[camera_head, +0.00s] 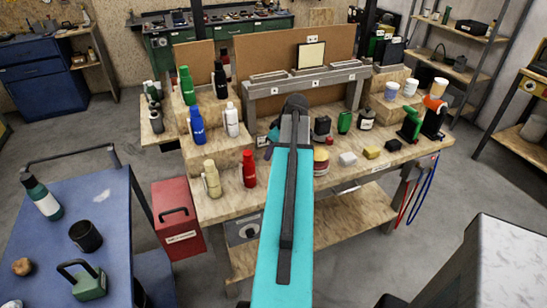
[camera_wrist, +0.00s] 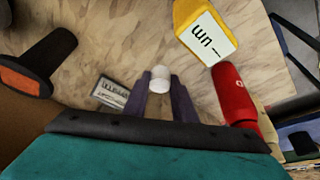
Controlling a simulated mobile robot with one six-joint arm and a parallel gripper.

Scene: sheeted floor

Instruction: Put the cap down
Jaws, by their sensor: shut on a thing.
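The cap (camera_wrist: 160,83) is a small white cylinder in the wrist view. It sits between the two dark fingertips of my gripper (camera_wrist: 160,76), which is shut on it. Wooden surface shows beyond the cap; I cannot tell whether the cap touches it. In the head view my turquoise arm reaches over the wooden workbench (camera_head: 222,208) and hides the cap.
In the wrist view a red bottle (camera_wrist: 236,92) and a yellow labelled container (camera_wrist: 203,38) stand right of the cap. A black-and-orange object (camera_wrist: 38,62) is at left, a label plate (camera_wrist: 113,92) nearer. The head view shows several bottles and a blue cart (camera_head: 75,200) at left.

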